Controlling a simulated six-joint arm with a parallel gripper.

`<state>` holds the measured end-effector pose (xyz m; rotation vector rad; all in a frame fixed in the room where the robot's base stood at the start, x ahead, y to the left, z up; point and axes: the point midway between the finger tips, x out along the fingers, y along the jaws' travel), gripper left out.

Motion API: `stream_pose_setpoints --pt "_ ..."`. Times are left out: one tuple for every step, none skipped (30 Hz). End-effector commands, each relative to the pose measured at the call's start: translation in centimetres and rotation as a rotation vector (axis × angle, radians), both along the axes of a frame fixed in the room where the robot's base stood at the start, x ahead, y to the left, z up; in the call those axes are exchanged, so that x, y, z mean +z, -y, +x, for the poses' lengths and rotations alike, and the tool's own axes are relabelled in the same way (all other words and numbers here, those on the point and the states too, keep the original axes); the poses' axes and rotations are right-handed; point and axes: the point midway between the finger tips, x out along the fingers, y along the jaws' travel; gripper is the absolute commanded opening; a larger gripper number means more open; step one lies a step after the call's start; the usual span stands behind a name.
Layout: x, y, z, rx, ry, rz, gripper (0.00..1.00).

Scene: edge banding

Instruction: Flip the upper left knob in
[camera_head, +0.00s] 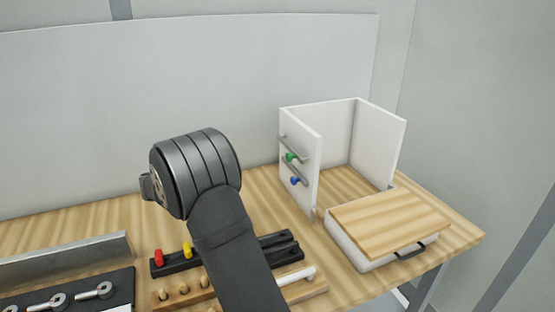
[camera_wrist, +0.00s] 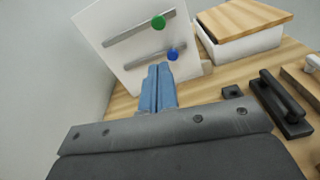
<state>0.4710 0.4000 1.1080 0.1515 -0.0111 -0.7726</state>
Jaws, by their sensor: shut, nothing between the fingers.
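A white box (camera_head: 300,196) stands on the table at the right, with two grey rails on its left panel. A green knob (camera_head: 291,158) is on the upper rail and a blue knob (camera_head: 295,181) on the lower rail. In the head view my arm hides the fingers.
A box with a wooden lid (camera_head: 390,220) and dark handle is at the front right. A black rack (camera_head: 272,252) with red (camera_head: 158,257) and yellow (camera_head: 187,248) pegs lies below my arm. A dark tray (camera_head: 70,290) with metal parts is at the left front.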

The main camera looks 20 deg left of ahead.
Motion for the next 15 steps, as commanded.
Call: stream_pose_setpoints --pt "0.6 0.1 0.0 0.0 -0.025 -0.021 0.0" --pt "0.9 0.1 -0.1 0.0 -0.042 -0.035 0.0" --pt "1.2 0.2 -0.1 0.0 -0.06 -0.052 0.0" --pt "1.4 0.2 -0.1 0.0 -0.071 -0.062 0.0" --pt "1.5 0.2 -0.1 0.001 -0.081 -0.072 0.0" --pt "1.7 0.2 -0.1 0.001 -0.091 -0.08 0.0" --pt "1.8 0.2 -0.1 0.001 -0.098 -0.085 0.0" --pt "1.8 0.2 -0.1 0.001 -0.102 -0.089 0.0" --pt "1.9 0.2 -0.1 0.001 -0.105 -0.092 0.0" --pt "1.9 0.2 -0.1 0.001 -0.106 -0.094 0.0" --pt "1.9 0.2 -0.1 0.001 -0.108 -0.095 0.0" --pt "1.9 0.2 -0.1 0.001 -0.108 -0.095 0.0" --pt "1.9 0.2 -0.1 0.001 -0.108 -0.095 0.0" --pt "1.9 0.2 -0.1 0.001 -0.108 -0.095 0.0" --pt "1.9 0.2 -0.1 0.001 -0.107 -0.094 0.0"
